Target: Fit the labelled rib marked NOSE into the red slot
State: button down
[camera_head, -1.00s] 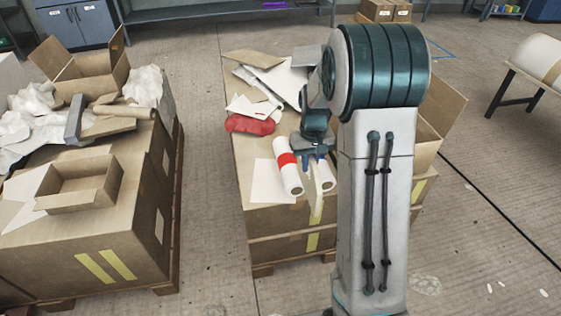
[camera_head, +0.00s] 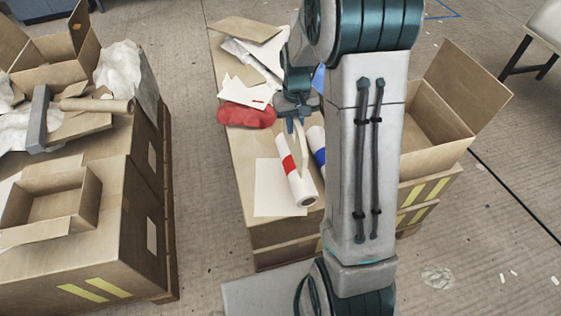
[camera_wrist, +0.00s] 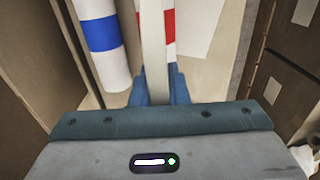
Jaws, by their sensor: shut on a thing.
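My gripper (camera_head: 296,122) is shut on a thin, pale, slightly curved rib (camera_head: 302,150), held hanging over the cardboard-topped stack. In the wrist view the blue fingers (camera_wrist: 158,88) pinch the rib (camera_wrist: 153,45), seen edge-on. No lettering on it is readable. A white roll with a red band (camera_head: 290,168) lies just left of the rib; its red band (camera_wrist: 170,25) shows partly behind the rib in the wrist view. A white roll with a blue band (camera_head: 318,150) lies to the right, partly hidden by my arm. I cannot make out a red slot.
A red bundle (camera_head: 246,116) and white cut sheets (camera_head: 246,92) lie behind on the stack. A blank sheet (camera_head: 278,190) lies at its front. An open carton (camera_head: 450,110) stands right of my arm. Another loaded stack (camera_head: 120,215) is at left, across a floor gap.

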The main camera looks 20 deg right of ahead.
jog(key=s+a+f+b, duration=0.2)
jog(key=s+a+f, duration=0.4)
jog(key=f, duration=0.3)
jog(key=shift+a+f, duration=0.15)
jog(key=shift+a, duration=0.1)
jog(key=shift+f, duration=0.1)
jog(key=c, duration=1.4)
grip_release()
notch_tip(320, 180, up, 12)
jog(key=p, duration=0.3)
jog(key=s+d+r+t, duration=0.1)
jog(key=s+r, duration=0.3)
jog(key=s, duration=0.3)
jog(key=s+d+r, duration=0.1)
jog(key=s+r, duration=0.3)
jog(key=s, duration=0.4)
jog(key=shift+r+t+b, duration=0.3)
jog(key=shift+r+t, duration=0.05)
jog(key=shift+t, duration=0.05)
